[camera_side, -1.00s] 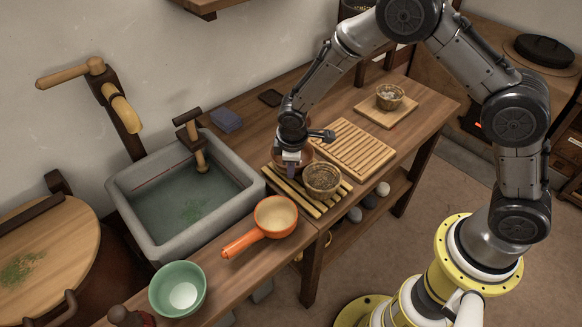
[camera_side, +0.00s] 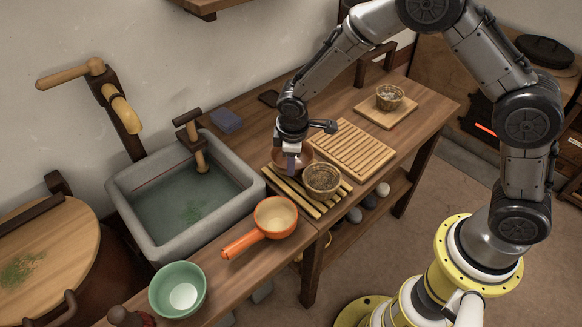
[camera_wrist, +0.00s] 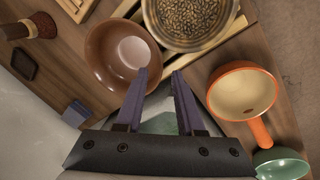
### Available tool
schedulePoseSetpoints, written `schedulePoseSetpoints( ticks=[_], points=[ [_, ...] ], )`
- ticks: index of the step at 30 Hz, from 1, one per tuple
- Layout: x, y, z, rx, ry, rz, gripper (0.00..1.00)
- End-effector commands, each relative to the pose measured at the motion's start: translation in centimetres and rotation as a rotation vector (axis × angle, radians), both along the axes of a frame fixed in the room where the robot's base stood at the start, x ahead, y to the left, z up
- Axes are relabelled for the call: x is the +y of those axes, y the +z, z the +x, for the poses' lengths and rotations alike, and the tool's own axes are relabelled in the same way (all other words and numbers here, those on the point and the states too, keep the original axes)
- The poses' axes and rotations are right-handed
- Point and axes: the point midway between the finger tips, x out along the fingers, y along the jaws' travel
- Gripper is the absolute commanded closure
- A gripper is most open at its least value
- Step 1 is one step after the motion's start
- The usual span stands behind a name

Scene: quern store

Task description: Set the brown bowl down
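The brown bowl (camera_wrist: 108,62) sits upright at the back left of the slatted wooden rack, beside the basket of grain; in the side view the bowl (camera_side: 279,159) is partly hidden behind my gripper. My gripper (camera_wrist: 160,73) is open, with a clear gap between its purple fingers. In the wrist view one finger overlaps the bowl's near rim and the other lies outside it. In the side view my gripper (camera_side: 292,171) is just over the bowl; whether a finger touches the rim I cannot tell. The slatted rack (camera_side: 294,196) lies on the bench.
The grain basket (camera_side: 322,179) stands close on the right. An orange pan (camera_side: 274,217) is in front, a green bowl (camera_side: 178,290) farther left, and a stone sink (camera_side: 150,235) to the left. A ribbed wooden board (camera_side: 352,150) lies behind the rack.

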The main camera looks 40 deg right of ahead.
Motion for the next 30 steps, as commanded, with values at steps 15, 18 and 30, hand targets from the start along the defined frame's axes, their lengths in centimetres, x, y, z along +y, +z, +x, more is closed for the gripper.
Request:
schedulePoseSetpoints(
  ticks=[15, 18, 30],
  points=[
    [1.0, 8.0, -1.4, 0.0, 0.0, 0.0, 0.63],
    [1.0, 8.3, -1.4, 0.001, 0.0, 0.0, 0.63],
    [-2.7, 15.7, -5.5, -0.086, -0.169, 0.073, 0.63]
  ],
)
